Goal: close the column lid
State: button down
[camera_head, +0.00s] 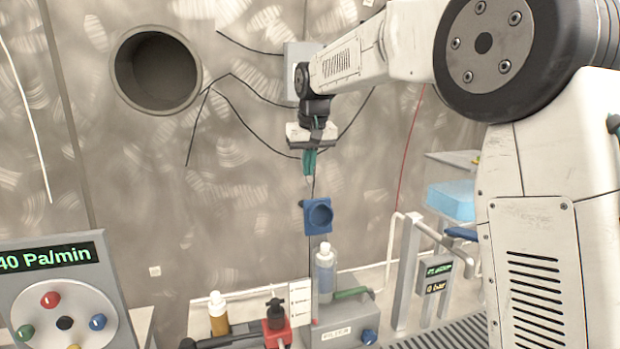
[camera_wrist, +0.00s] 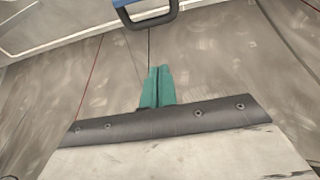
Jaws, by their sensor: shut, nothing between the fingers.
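My gripper (camera_head: 309,165) hangs near the middle of the head view, in front of the metal wall. Its two green fingers are pressed together with nothing between them; they also show in the wrist view (camera_wrist: 157,86). I cannot tell for certain which part is the column lid.
A control panel (camera_head: 65,295) stands at the lower left. A clear bottle (camera_head: 325,272), an amber bottle (camera_head: 218,313) and a red device (camera_head: 277,328) stand low in the middle. Grey posts (camera_head: 407,270) and a light-blue box (camera_head: 451,200) are at the right.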

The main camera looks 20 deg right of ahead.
aim_at(315, 214)
notch_tip(315, 214, down, 7)
jog(key=s, duration=0.1)
jog(key=shift+s, duration=0.2)
dwell(0.4)
dwell(0.3)
